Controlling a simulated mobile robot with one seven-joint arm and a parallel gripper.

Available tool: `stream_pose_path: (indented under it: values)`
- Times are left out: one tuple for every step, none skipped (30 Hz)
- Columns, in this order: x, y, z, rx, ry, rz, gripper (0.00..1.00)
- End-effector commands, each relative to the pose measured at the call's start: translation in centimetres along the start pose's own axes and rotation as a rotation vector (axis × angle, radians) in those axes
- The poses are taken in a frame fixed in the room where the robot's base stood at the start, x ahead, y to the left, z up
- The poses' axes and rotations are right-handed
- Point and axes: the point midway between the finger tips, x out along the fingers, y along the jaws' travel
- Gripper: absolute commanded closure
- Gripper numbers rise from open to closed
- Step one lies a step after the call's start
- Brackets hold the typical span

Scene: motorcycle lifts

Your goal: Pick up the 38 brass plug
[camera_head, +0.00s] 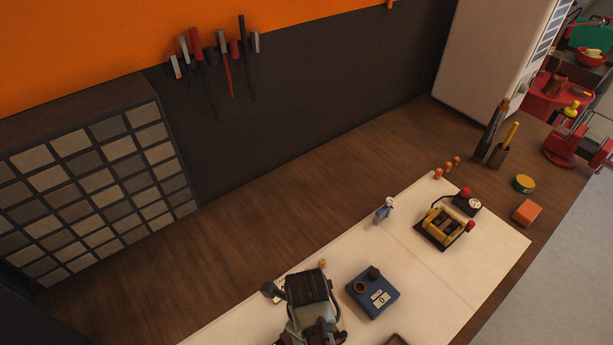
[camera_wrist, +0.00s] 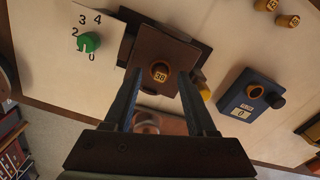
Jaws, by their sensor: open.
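The 38 brass plug (camera_wrist: 160,73) stands in a brown block (camera_wrist: 150,48), its round face marked 38 toward the wrist camera. My gripper (camera_wrist: 159,76) is open in the wrist view, with one dark finger on each side of the plug. The fingertips appear close to it; I cannot tell whether they touch it or how far above it they are. I cannot make out the 38 plug in the head view.
A blue box (camera_wrist: 250,104) with a 0 display stands right of the block, also in the head view (camera_head: 374,294). A green knob (camera_wrist: 89,42) with numbers is at the left. Two other plugs (camera_wrist: 288,20) are at the upper right. A yellow-black device (camera_head: 444,226) stands farther along the mat.

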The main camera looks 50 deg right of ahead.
Motion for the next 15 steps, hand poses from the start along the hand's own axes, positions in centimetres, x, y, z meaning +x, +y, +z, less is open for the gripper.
stream_pose_path:
  values:
    - [0.26,0.0,-0.01,0.0,0.0,0.0,0.43]
    - [0.41,0.01,-0.01,0.0,0.0,0.0,0.43]
    - [0.54,0.02,-0.01,0.0,0.0,0.0,0.43]
    - [0.59,0.02,-0.01,0.0,0.0,0.0,0.43]
    - [0.61,0.01,-0.01,0.0,-0.001,0.0,0.43]
    - [0.62,0.01,0.0,0.0,-0.001,0.0,0.43]
    - [0.62,0.01,0.0,0.0,-0.001,0.0,0.43]
    - [0.61,0.01,0.0,0.0,-0.001,0.0,0.43]
    - [0.6,0.0,0.0,-0.001,-0.001,-0.001,0.43]
    - [0.6,0.0,0.01,-0.001,-0.001,-0.001,0.47]
    - [0.59,0.0,0.01,-0.001,-0.001,-0.001,0.52]
    - [0.59,0.0,0.01,-0.001,-0.001,-0.001,0.59]
    - [0.58,0.0,0.01,-0.001,-0.001,-0.001,0.65]
    - [0.58,0.0,0.01,-0.001,-0.001,-0.001,0.7]
    - [0.58,0.0,0.01,-0.001,-0.001,-0.001,0.77]
